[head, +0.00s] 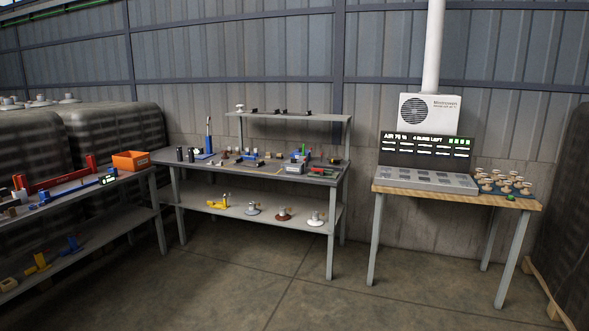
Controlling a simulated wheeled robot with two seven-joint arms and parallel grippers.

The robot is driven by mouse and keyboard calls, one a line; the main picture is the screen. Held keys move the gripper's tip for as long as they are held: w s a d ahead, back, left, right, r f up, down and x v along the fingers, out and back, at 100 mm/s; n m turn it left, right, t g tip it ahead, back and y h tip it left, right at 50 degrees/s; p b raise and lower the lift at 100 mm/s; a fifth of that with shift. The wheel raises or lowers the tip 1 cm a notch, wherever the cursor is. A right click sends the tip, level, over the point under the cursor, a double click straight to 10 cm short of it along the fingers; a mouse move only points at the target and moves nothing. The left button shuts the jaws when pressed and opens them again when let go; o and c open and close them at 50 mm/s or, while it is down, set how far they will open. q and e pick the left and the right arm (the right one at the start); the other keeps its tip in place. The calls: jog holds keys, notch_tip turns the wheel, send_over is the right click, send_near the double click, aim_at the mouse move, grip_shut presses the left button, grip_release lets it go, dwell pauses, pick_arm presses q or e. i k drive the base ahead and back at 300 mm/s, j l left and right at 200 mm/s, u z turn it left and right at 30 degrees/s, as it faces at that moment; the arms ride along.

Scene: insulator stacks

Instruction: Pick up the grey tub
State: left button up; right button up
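No thing in the head view can be made out for certain as the grey tub. A small, grey, box-like thing (294,169) lies near the front edge of the middle workbench (232,173), right of centre, and may be it. It is too small to tell its shape or whether it is hollow. Other small parts lie close behind and beside it. Neither of my grippers is in view.
An orange bin (131,161) stands on the left bench. Insulators, among them a brown one (284,214), stand on the middle bench's lower shelf. A wooden table (460,197) at right holds a grey panel (425,177) and several discs. The floor (270,285) in front is clear.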

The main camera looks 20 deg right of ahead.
aim_at(288, 168)
jog(key=i+l+z, duration=0.2)
jog(key=i+l, duration=0.95)
jog(key=l, duration=0.15)
jog(key=i+l+z, duration=0.2)
jog(key=i+l, duration=0.85)
jog(key=i, duration=0.2)
jog(key=i+j+z, duration=0.25)
jog(key=i+j, duration=0.3)
jog(key=i, duration=0.25)
jog(key=i+j+z, duration=0.3)
jog(key=i+j, duration=0.4)
